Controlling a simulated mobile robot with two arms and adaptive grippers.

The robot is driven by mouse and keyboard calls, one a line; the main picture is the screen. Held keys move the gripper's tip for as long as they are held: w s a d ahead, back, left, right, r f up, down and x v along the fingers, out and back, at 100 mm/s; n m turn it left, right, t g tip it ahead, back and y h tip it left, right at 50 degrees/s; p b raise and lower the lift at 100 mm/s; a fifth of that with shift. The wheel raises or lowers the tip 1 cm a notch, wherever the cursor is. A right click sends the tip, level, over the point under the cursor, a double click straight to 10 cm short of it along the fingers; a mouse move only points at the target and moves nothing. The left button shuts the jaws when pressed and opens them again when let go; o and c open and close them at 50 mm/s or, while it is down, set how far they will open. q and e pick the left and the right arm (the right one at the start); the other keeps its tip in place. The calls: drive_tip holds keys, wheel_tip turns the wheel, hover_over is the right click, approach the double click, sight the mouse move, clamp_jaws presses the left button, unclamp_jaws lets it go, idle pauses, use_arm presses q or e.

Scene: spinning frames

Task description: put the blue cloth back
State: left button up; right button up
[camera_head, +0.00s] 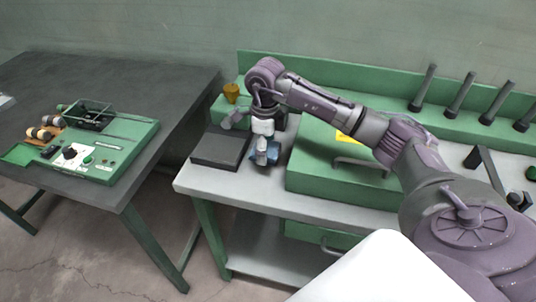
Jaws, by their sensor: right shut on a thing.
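The blue cloth (268,157) is a small bunched shape at the lower end of my right gripper (264,144), over the left part of the grey-topped bench. My right gripper points down and is shut on the cloth. Its fingers are small and partly hidden in this view. I cannot tell whether the cloth touches the bench top. A dark flat box or tray (220,147) lies just left of the cloth. My left gripper is not in view.
A green raised block (330,180) stands right of the cloth, with several dark posts (459,95) behind it. An orange cup (231,92) stands at the back left. A separate dark table (150,85) holds a green panel (118,150); a gap separates it from the bench.

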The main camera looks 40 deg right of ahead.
wheel_tip(320, 180, down, 4)
drive_tip(key=shift+r+p, duration=0.1)
drive_tip(key=shift+p, duration=0.2)
drive_tip(key=shift+f, duration=0.2)
drive_tip(key=o, duration=1.1)
drive_tip(key=shift+r, duration=0.1)
